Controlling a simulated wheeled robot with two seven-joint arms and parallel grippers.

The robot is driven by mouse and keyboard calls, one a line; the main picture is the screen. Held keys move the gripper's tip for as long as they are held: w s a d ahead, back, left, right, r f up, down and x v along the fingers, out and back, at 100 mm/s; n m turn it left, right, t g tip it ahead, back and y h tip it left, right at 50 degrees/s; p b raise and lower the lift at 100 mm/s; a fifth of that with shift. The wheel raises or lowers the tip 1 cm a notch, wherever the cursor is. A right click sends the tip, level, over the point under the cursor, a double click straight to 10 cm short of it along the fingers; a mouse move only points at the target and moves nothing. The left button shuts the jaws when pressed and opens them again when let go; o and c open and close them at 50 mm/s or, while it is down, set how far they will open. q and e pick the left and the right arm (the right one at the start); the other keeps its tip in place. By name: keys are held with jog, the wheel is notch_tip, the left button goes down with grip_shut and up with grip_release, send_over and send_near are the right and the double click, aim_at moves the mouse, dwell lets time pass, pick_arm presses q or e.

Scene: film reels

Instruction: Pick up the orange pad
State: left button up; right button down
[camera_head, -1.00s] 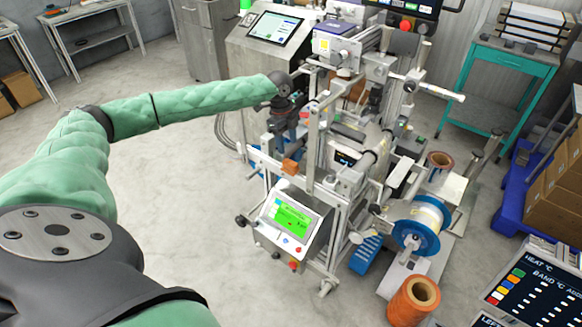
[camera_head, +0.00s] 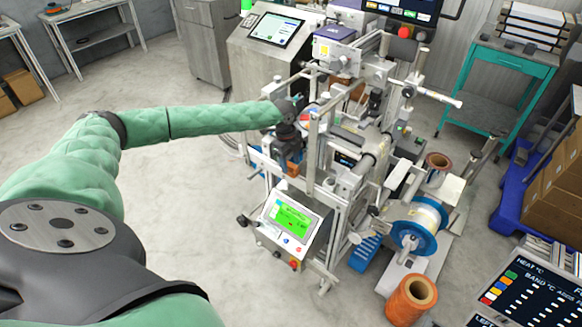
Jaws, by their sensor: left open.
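The orange pad (camera_head: 294,169) is a small block on the front left side of the machine, above the screen with the green display. My left gripper (camera_head: 284,157) reaches in from the left and points down, open, just above and slightly left of the pad. The fingers are small and dark here, and I cannot tell whether they touch the pad. Part of the pad's upper side is hidden by the gripper. My right gripper is not in view.
The machine's upright posts (camera_head: 312,145) stand close to the right of my left gripper. The tilted green-display screen (camera_head: 291,216) is below. A blue-and-white reel (camera_head: 419,226) and an orange roll (camera_head: 412,300) are at the right.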

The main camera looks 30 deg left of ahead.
pick_arm(q)
jog(key=shift+f, duration=0.2)
jog(key=shift+c, duration=0.4)
grip_shut()
